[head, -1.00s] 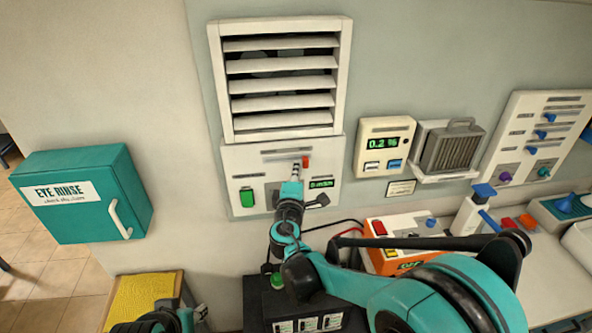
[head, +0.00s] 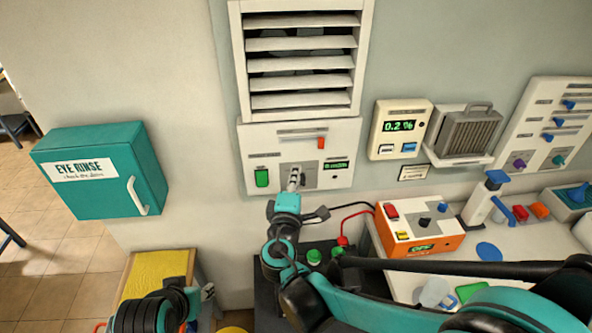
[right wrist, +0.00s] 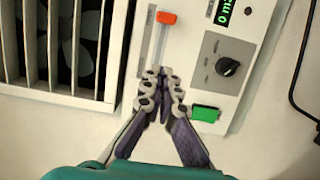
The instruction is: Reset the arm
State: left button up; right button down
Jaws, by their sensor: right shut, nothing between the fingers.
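My right gripper (head: 294,178) is shut and empty in front of the white fan control panel (head: 225,0) below the louvred vent. In the right wrist view its closed fingers (right wrist: 161,95) lie over the panel, below the red-orange slider knob (right wrist: 166,17) and left of the green switch (right wrist: 205,113). In the head view the slider knob (head: 320,143) sits right of and above the fingertips. The green switch (head: 262,178) is left of them. My left gripper (head: 207,292) shows only in part at the lower left, and its jaw state is unclear.
A teal eye rinse box (head: 98,172) is on the wall at left. A gas meter (head: 401,130) reading 0.2 % and a grey heater (head: 468,132) are at right. An orange charger (head: 420,228) stands on the bench. Free wall lies between the box and the panel.

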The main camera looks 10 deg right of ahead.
jog(key=shift+a, duration=0.15)
jog(key=s+d+f+m+g+b, duration=0.7)
jog(key=s+d+f+m+b, duration=0.25)
jog(key=d+f, duration=0.55)
jog(key=s+a+f+m+g+y+b, duration=0.3)
jog(key=s+a+f+m+y+b, duration=0.1)
jog(key=s+f, duration=0.7)
jog(key=shift+s+a+f+m+b, duration=0.15)
jog(key=shift+s+f+m+b, duration=0.2)
jog(key=shift+s+m+b, duration=0.45)
jog(key=shift+s, duration=0.15)
